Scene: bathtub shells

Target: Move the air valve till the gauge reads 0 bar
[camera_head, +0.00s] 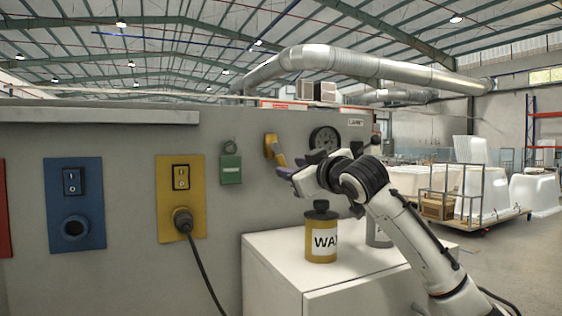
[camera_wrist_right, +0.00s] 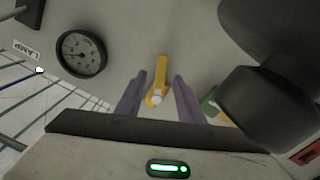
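The air valve (camera_head: 270,147) has a yellow handle and sits on the grey wall panel, left of the gauge. The round dark gauge (camera_head: 324,139) is partly hidden by my right arm in the head view. It shows whole in the right wrist view (camera_wrist_right: 80,52), but its reading is too small to tell. My right gripper (camera_head: 282,165) is close to the valve. In the right wrist view its purple fingers (camera_wrist_right: 160,80) are apart, with the yellow handle (camera_wrist_right: 159,78) between them in the picture and a gap on each side. My left gripper is not in view.
A yellow can (camera_head: 321,243) and a grey can (camera_head: 378,233) stand on a white cabinet (camera_head: 272,262) below my right arm. A green tag (camera_head: 231,170), a yellow socket plate (camera_head: 168,205) with a plugged cable and a blue plate (camera_head: 90,205) are on the panel leftward.

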